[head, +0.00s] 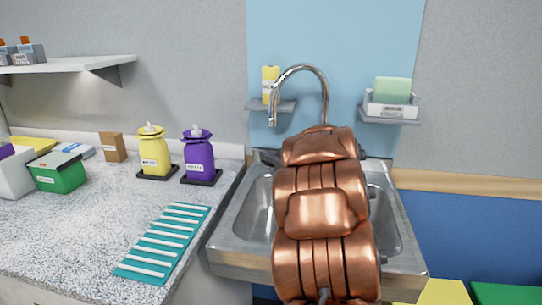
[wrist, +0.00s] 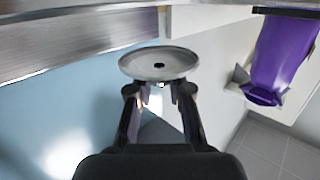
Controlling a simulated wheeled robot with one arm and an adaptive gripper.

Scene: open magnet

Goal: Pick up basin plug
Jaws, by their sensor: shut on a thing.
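The basin plug (wrist: 158,64) is a round grey disc with a dark spot at its centre. It shows in the wrist view at the fingertips of my gripper (wrist: 160,92). The dark fingers are shut on it from both sides, with the disc beyond the tips. Its underside is partly hidden by the fingers. In the head view, my copper arm covers much of the steel sink (head: 235,228), and both gripper and plug are hidden behind it.
A curved tap (head: 300,70) rises behind the sink. A purple bottle (head: 200,160) and a yellow bottle (head: 153,155) stand on the counter left of the sink; the purple one also shows in the wrist view (wrist: 283,60). A teal ribbed mat (head: 165,243) lies in front. Wall shelves (head: 390,113) flank the tap.

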